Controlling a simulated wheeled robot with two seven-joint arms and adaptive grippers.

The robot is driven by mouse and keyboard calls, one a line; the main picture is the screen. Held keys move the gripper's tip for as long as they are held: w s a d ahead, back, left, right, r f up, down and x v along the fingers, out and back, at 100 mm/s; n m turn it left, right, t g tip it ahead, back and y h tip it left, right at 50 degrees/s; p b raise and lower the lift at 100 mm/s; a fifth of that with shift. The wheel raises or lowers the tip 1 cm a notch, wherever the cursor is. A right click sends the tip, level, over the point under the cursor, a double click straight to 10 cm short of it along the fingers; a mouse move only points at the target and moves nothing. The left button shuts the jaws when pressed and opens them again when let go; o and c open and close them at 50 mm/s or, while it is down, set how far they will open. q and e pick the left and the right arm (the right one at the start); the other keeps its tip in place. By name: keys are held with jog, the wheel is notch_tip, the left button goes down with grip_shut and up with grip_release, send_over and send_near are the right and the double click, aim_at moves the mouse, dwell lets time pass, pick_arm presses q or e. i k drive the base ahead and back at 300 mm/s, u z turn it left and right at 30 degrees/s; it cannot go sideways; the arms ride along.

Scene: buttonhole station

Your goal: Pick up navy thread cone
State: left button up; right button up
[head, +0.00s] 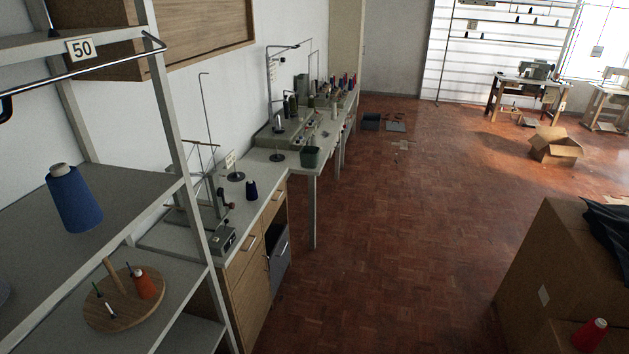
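A small, very dark navy cone (251,190) stands upright on the pale worktop (268,176) in the head view, near the front edge and left of the middle. A larger mid-blue thread cone (74,200) with a pale tip stands on the grey shelf (130,190) at the left. Neither of my grippers shows in the head view.
A metal shelf post (186,165) stands between the shelves and the worktop. A round wooden stand (122,312) holds an orange cone (143,283). A dark green bin (311,157) sits at the worktop edge. The parquet floor (400,230) is open; cardboard boxes (560,265) stand right.

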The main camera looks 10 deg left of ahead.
aim_at(252, 194)
jog(key=z, duration=0.65)
jog(key=i, duration=2.55)
jog(key=u, duration=1.2)
jog(key=i, duration=0.65)
jog(key=u, duration=0.65)
